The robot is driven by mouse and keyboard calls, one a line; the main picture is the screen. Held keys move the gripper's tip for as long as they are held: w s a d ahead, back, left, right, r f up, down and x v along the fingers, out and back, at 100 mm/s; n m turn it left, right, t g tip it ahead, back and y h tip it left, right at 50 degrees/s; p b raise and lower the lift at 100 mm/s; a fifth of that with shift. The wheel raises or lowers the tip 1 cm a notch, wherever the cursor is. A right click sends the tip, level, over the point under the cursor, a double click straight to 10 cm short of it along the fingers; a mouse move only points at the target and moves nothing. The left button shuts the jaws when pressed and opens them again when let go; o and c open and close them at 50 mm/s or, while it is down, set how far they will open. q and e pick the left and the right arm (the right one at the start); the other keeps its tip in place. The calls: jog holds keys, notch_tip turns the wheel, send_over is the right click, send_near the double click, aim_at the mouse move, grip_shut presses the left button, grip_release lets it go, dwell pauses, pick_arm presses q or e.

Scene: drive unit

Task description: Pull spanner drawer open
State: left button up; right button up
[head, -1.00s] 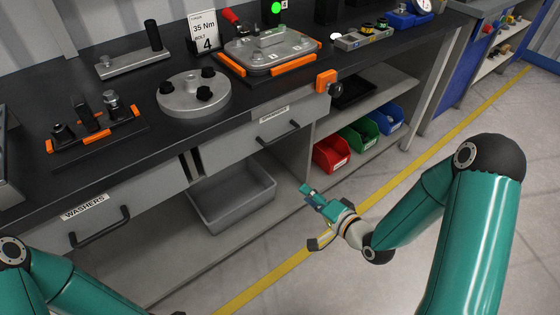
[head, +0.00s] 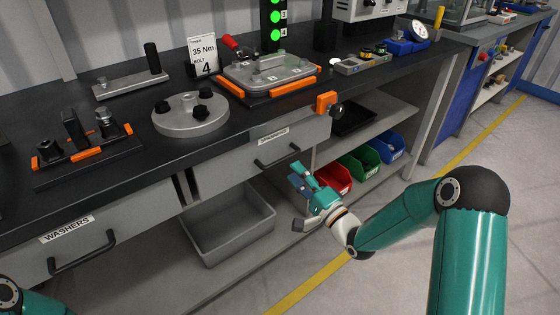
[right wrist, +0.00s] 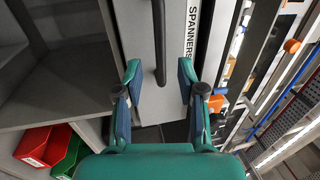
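The spanner drawer (head: 228,160) is a grey drawer under the black worktop with a SPANNERS label and a dark bar handle (head: 278,156). Its front looks flush, so it appears closed. My right gripper (head: 299,197) is open, in front of and a little below the handle's right end. In the right wrist view, the drawer front (right wrist: 176,40) faces me, and the handle (right wrist: 159,45) lines up between the spread fingers (right wrist: 158,72). No finger visibly grips the handle. My left gripper is out of view; only a bit of the left arm shows at bottom left.
A WASHERS drawer (head: 120,218) is to the left. A grey open bin (head: 230,225) sits on the shelf below. Red (head: 336,178), green (head: 360,163) and blue (head: 390,148) bins stand at right. An orange clamp (head: 327,102) is at the worktop edge.

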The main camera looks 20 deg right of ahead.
aim_at(284, 159)
jog(key=x, duration=0.6)
jog(key=shift+c, duration=0.2)
grip_shut()
jog(key=shift+f, duration=0.1)
